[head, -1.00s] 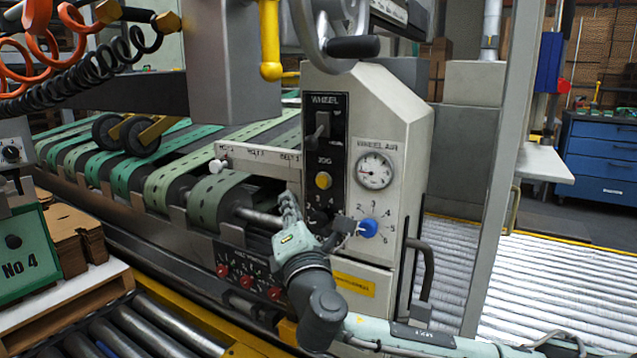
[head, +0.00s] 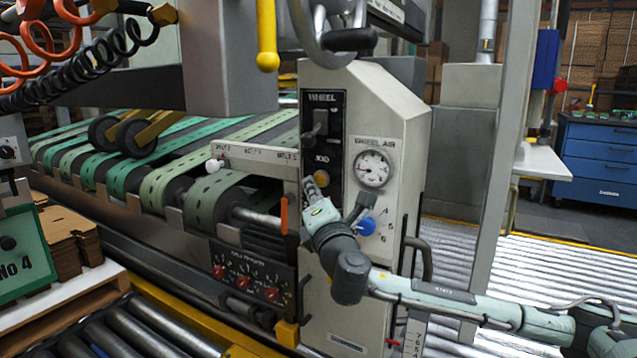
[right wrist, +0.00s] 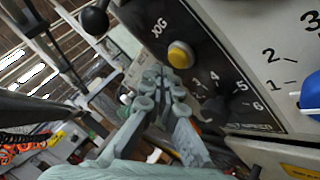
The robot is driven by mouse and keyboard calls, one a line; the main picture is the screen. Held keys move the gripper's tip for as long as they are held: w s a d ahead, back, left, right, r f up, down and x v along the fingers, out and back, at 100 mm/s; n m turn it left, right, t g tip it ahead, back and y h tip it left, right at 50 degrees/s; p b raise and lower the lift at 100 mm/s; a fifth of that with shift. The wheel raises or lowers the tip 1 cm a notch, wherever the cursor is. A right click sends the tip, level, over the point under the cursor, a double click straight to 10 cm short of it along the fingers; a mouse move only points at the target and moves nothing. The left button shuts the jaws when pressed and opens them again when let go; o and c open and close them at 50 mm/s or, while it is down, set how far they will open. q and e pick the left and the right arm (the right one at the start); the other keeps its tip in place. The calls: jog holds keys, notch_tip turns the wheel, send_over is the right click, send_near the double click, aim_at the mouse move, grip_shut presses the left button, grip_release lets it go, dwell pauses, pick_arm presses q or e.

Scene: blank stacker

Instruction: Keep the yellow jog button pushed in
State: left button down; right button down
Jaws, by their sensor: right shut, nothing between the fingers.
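The yellow jog button (head: 320,177) sits on the black panel of the grey machine post, under the WHEEL switch. In the right wrist view the button (right wrist: 181,54) shows whole under the label JOG, above a dial. My right gripper (head: 312,186) is shut and empty, with its fingertips right at the panel, just left of the button. In the right wrist view the shut fingertips (right wrist: 158,76) lie just below and left of the button. I cannot tell whether they touch it or whether it is pushed in. My left gripper is not in view.
A blue knob (head: 366,226) and the wheel air gauge (head: 372,169) are on the post, right of the gripper. A lever switch (head: 320,122) is above the button. Red knobs (head: 243,282) are on a lower panel. Green belts (head: 153,190) run at left.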

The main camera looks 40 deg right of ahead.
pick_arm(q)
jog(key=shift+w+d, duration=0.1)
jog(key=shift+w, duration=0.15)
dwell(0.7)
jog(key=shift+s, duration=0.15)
pick_arm(e)
jog(key=shift+d, duration=0.1)
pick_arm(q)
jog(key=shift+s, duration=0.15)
pick_arm(e)
jog(key=shift+w+d, duration=0.15)
jog(key=shift+d, duration=0.2)
